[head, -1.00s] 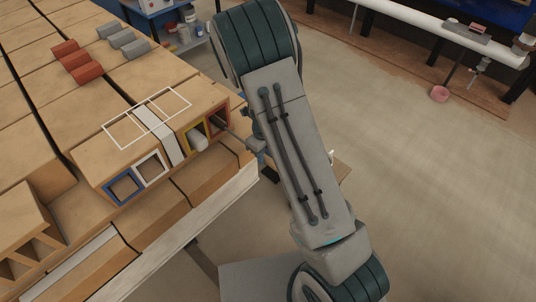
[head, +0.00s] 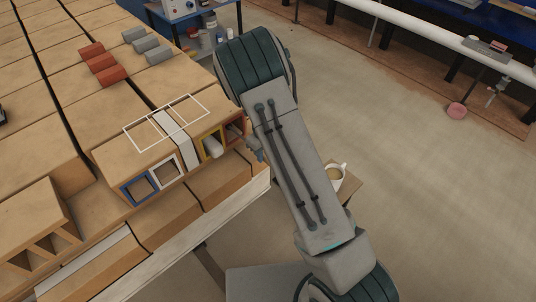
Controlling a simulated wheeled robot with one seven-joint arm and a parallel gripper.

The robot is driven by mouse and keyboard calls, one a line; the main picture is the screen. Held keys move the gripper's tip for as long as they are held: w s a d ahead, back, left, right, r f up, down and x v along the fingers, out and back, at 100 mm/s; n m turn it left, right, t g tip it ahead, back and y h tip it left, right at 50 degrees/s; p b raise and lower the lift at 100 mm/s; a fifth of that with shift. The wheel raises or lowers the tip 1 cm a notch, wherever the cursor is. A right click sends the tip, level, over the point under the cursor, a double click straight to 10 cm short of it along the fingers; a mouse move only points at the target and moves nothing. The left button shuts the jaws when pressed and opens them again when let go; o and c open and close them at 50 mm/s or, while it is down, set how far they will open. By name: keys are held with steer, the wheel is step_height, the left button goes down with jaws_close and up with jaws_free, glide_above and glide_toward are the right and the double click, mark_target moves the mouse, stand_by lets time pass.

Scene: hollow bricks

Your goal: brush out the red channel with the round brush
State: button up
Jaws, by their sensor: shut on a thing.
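The red channel (head: 235,131) is the rightmost framed opening in the end face of a hollow tan brick (head: 137,148). To its left are the yellow channel (head: 206,149), the white channel (head: 168,173) and the blue channel (head: 138,189). My gripper (head: 254,150) is just right of the red channel, close to its mouth and mostly hidden behind my arm. It is shut on the round brush, of which I can make out almost nothing now. I cannot tell how deep the brush is in the channel. A white cylinder (head: 214,149) sticks out of the yellow channel.
Red blocks (head: 103,63) and grey blocks (head: 146,47) lie on the bricks at the back. A white mug (head: 336,175) stands on a small stand right of my arm. A shelf of bottles (head: 207,30) is behind.

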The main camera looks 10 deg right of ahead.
stand_by(0.4)
steer(key=s+d, duration=0.5)
steer(key=s, duration=0.1)
steer(key=shift+s+b, duration=0.4)
steer(key=shift+b, duration=0.05)
stand_by(0.4)
steer(key=shift+r, duration=0.1)
steer(key=shift+w+a+p, duration=0.55)
steer(key=shift+w+a, duration=0.25)
steer(key=shift+w, duration=0.3)
steer(key=shift+w+a+p, duration=0.5)
steer(key=shift+w+a, duration=0.35)
steer(key=shift+w, duration=0.3)
steer(key=shift+w+a+p, duration=0.55)
steer(key=shift+w+a, duration=0.25)
steer(key=shift+w, duration=0.3)
steer(key=shift+w+a, duration=0.1)
steer(key=s+d+b, duration=0.1)
steer(key=s+d, duration=0.4)
steer(key=s, duration=0.2)
